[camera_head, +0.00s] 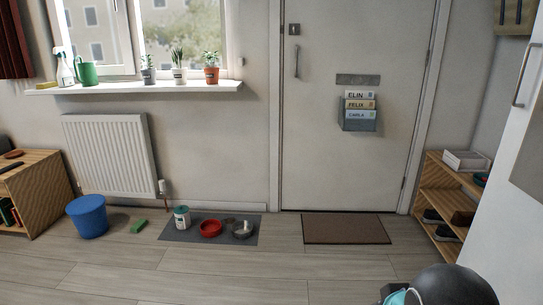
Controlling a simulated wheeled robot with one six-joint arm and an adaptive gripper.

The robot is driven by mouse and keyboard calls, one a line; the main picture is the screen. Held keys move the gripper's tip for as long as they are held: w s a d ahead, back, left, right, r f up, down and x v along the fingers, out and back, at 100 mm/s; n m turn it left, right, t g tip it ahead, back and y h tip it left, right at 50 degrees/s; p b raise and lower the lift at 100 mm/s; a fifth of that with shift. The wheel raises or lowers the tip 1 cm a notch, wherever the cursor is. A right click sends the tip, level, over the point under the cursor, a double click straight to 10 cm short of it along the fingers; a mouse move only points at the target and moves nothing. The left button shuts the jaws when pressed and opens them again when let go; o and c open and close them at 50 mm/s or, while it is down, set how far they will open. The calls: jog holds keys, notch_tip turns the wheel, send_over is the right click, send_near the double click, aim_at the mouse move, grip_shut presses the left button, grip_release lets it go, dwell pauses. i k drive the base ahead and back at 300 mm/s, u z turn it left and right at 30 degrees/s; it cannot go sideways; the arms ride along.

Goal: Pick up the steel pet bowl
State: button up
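The steel pet bowl (242,230) sits on a grey mat (192,236) on the floor, near its right end. Something small and light shows at the bowl's rim; I cannot tell whether it is a glint or an object. A red bowl (210,229) is just left of it on the same mat. A white container with a teal label (181,217) stands at the left of the red bowl. My gripper is not in view; only a dark rounded part of my arm shows at the bottom right.
A brown doormat (345,229) lies before the closed door (352,150). A blue bucket (87,217) and green sponge-like block (139,226) are on the floor at left. A shoe shelf (452,200) stands right. Bare floor (200,275) lies in front of the mat.

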aim_at(241, 230)
jog(key=i, duration=2.6)
jog(key=u, duration=2.2)
